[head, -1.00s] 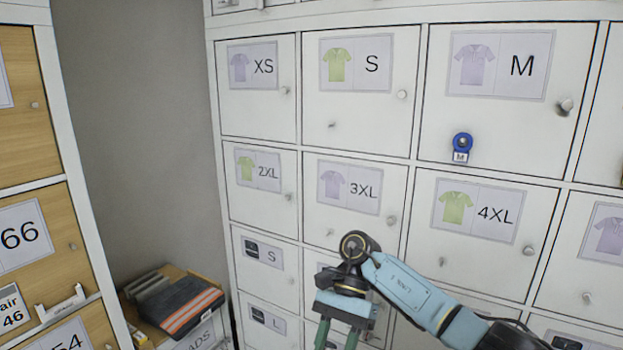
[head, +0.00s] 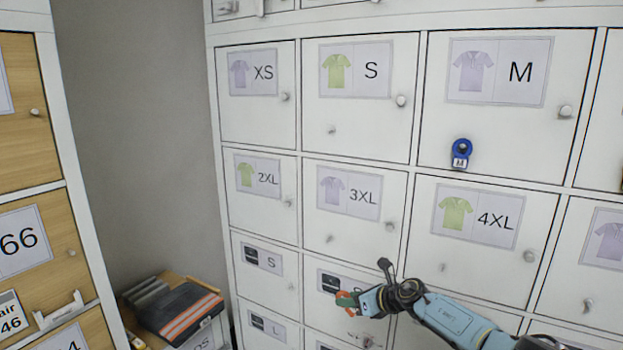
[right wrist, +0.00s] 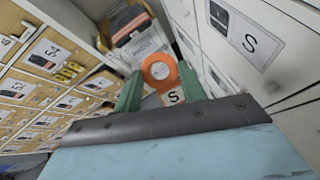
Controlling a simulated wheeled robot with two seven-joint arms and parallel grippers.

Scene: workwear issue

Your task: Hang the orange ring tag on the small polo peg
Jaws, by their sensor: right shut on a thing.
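The orange ring tag (right wrist: 160,68) is between the green fingers of my right gripper (right wrist: 160,86); a white label with an S (right wrist: 173,97) hangs from it. In the head view the tag (head: 348,299) shows small at the tip of my right gripper (head: 350,300), which points left, low in front of the lower doors. The small polo door (head: 360,98) has a green shirt picture and an S. Its small peg (head: 332,130) is bare, well above and slightly left of the gripper. My left gripper is not in view.
A blue ring tag (head: 461,151) hangs on the M door. Round knobs, such as the S door's knob (head: 401,100), stick out from the white doors. Folded dark workwear with orange stripes (head: 180,312) lies at the lower left. A wooden locker (head: 30,150) stands at the left.

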